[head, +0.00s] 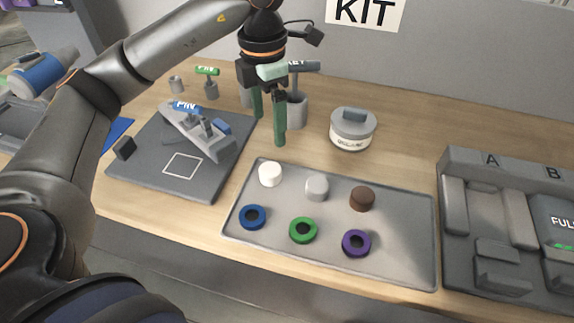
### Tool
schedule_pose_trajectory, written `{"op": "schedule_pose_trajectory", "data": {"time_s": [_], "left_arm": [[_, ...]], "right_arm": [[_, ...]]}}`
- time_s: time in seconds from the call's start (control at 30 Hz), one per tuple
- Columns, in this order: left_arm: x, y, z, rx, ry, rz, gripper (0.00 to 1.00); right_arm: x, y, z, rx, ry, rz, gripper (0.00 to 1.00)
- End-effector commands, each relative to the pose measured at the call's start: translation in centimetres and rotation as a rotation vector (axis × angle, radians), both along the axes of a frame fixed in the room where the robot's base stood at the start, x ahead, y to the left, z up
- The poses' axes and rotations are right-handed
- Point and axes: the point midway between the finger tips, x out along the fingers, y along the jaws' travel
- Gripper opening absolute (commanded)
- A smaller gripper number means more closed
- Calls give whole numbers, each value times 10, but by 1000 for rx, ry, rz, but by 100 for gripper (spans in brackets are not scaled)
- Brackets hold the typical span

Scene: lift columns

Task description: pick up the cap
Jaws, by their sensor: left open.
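A grey tray (395,268) lies on the wooden table. Its back row holds three short round cap-like pieces: a white one (270,174), a light grey one (317,186) and a brown one (361,198). I cannot tell which piece is the cap. A round pot with a grey lid (353,116) and a white label stands behind the tray. My left gripper (268,128) has green fingers pointing down, apart, with nothing seen between them. It is above the table, behind the white piece and left of the pot. My right gripper is not in view.
Blue (240,217), green (291,231) and purple (345,244) rings form the tray's front row. A dark board (150,181) with a grey fixture lies left. Holders with a green-handled tool (208,71) stand behind. A grey rack (455,235) marked A and B stands right.

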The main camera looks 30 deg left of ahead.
Motion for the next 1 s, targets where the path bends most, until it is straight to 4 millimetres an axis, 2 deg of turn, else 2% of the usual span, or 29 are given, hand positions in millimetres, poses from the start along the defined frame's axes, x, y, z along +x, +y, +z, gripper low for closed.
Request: {"op": "schedule_pose_trajectory", "data": {"time_s": [0.17,0.4,0.63,0.83,1.0], "left_arm": [[-1,4,-24,14,1,6,93],[0,3,-62,13,0,4,93],[-1,2,-78,11,-1,4,93],[-3,1,-109,11,1,4,93],[-2,1,-122,11,-2,3,93]], "right_arm": [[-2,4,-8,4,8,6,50],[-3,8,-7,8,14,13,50],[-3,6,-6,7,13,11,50],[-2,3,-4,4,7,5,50],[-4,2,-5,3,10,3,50]]}}
